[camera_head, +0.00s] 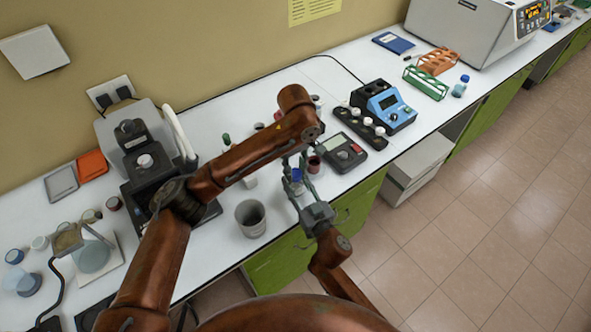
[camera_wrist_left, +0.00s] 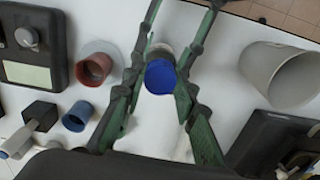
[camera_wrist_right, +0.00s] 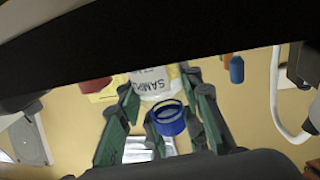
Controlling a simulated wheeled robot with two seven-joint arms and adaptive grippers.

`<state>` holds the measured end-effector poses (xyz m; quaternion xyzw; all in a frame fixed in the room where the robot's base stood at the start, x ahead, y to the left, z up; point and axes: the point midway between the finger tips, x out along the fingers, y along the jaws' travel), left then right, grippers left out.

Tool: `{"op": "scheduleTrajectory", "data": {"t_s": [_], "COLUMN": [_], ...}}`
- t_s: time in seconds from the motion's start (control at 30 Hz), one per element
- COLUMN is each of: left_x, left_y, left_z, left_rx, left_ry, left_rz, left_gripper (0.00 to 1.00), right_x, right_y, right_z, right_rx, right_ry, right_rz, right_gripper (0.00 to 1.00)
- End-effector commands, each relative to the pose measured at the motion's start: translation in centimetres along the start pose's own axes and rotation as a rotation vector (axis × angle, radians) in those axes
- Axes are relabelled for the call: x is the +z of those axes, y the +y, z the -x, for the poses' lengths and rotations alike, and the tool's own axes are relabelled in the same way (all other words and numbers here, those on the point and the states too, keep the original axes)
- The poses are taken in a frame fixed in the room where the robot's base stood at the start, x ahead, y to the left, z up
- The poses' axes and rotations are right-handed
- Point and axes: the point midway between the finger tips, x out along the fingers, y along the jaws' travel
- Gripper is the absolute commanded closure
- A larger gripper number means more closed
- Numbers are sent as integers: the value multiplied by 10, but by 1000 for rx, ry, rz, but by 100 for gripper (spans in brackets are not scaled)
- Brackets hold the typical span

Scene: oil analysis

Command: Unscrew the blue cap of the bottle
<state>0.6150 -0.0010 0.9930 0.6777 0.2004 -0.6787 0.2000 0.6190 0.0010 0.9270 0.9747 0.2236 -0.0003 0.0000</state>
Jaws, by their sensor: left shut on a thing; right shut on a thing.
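In the right wrist view the bottle's white "SAMPLE" label (camera_wrist_right: 151,82) lies between the fingers of my right gripper (camera_wrist_right: 160,95), shut on the bottle. The cap (camera_wrist_right: 169,118) shows close beside the label. Whether cap and bottle touch is unclear. Fingers hide part of both.
A grey cup (camera_head: 251,217) stands left of the bottle near the bench edge. A meter with a screen (camera_head: 338,152) and a dark red pot (camera_head: 314,163) are close on the right. A dark apparatus (camera_head: 145,160) stands further left. Bench space around the bottle is tight.

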Motion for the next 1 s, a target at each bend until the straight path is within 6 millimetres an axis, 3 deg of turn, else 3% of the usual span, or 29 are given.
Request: {"op": "scheduleTrajectory", "data": {"t_s": [0.1, 0.3, 1.0], "left_x": [-2, -2, -2], "left_y": [0, 0, 0], "left_z": [1, 1, 3], "left_rx": [2, 3, 3], "left_ry": [2, 3, 3], "left_rz": [219, 453, 451], "left_gripper": [100, 100, 100], "right_x": [0, 0, 0], "right_y": [-1, -1, -1], "right_z": [0, 0, 0], "right_rx": [-2, -2, -1], "right_ry": [0, 0, 0], "right_rz": [0, 0, 0], "right_gripper": [100, 100, 100]}}
